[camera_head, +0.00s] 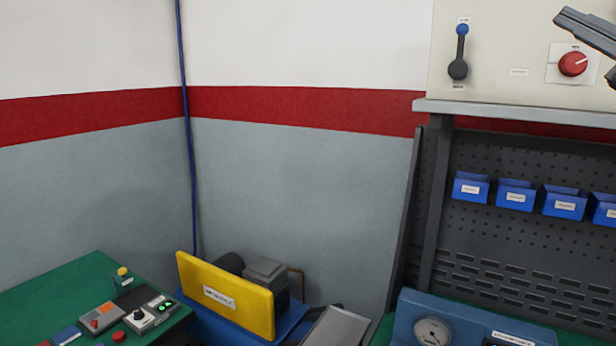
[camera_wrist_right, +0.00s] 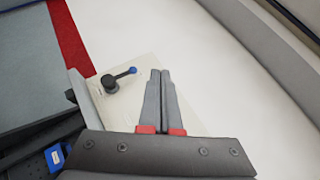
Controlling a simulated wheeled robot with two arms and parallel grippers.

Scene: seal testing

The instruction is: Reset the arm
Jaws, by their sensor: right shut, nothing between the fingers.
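My right gripper (camera_head: 590,35) shows at the top right edge of the head view, in front of the cream panel (camera_head: 505,50). In the right wrist view my right gripper (camera_wrist_right: 160,75) has its two fingers together with nothing between them. The panel carries a dark lever with a blue knob (camera_head: 462,30) and a red rotary knob (camera_head: 573,64). The lever also shows in the wrist view (camera_wrist_right: 112,82), to the left of the fingertips and apart from them. The rest of my right arm is out of the head view. My left gripper is in neither view.
Below the panel, a dark perforated board (camera_head: 500,260) holds several blue bins (camera_head: 515,195). A blue unit with a round gauge (camera_head: 432,331) stands at the lower right. A yellow plate (camera_head: 225,298) and a green bench (camera_head: 50,295) with controls are lower left.

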